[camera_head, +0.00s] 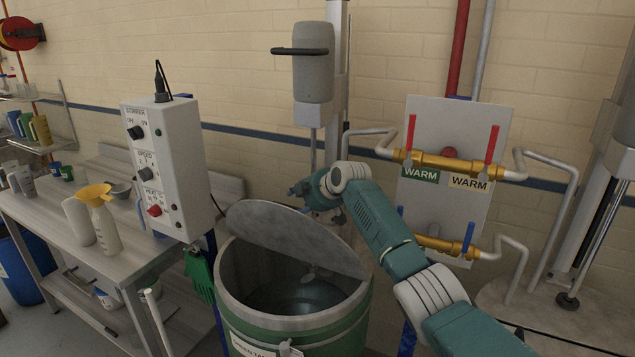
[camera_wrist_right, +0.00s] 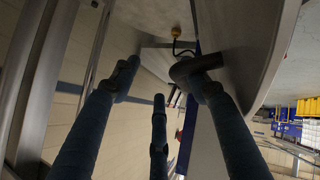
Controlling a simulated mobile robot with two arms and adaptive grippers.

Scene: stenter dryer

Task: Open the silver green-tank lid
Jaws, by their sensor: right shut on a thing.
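The silver lid (camera_head: 295,236) of the green tank (camera_head: 330,335) is raised on a tilt, and the dark inside of the tank shows below it. My right gripper (camera_head: 303,190) is at the upper back edge of the lid, its fingertips partly hidden. In the right wrist view my right gripper (camera_wrist_right: 165,85) shows its blue fingers beside the lid (camera_wrist_right: 245,50), and it is shut on the lid. The exact contact is hard to see. My left gripper is not in view.
A white control box (camera_head: 168,165) stands left of the tank, by a metal table (camera_head: 100,250) with bottles and a yellow funnel (camera_head: 93,193). A mixer (camera_head: 313,75) on a column stands behind the tank. A valve panel (camera_head: 450,150) with pipes is to the right.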

